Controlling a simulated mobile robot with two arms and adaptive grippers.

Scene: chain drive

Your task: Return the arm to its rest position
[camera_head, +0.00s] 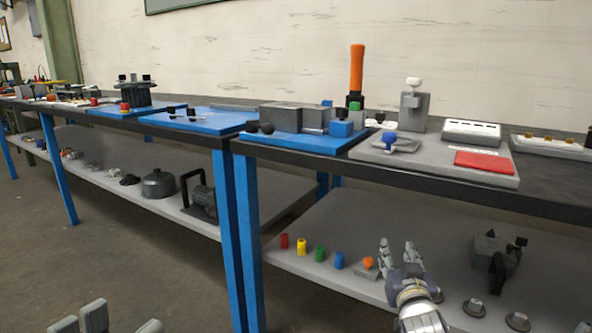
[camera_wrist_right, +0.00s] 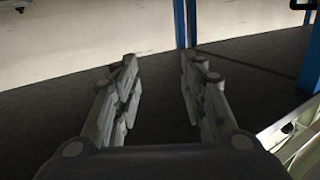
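My right gripper (camera_head: 398,254) is in the lower right of the head view, in front of the lower shelf near an orange-topped part. Its two fingers are apart with nothing between them. In the right wrist view the same gripper (camera_wrist_right: 158,85) is open and empty, with dark floor, a blue table leg and a pale shelf beyond it. Grey parts of mine (camera_head: 100,318) show at the bottom left of the head view; they look like left gripper pieces, cut off by the frame edge.
Blue-legged workbenches carry fixtures on top. The lower shelf (camera_head: 330,215) holds red (camera_head: 284,241), yellow (camera_head: 302,247), green (camera_head: 320,253) and blue (camera_head: 339,260) cylinders and a dark clamp-like block (camera_head: 493,250). The floor (camera_head: 130,265) in front at the left is clear.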

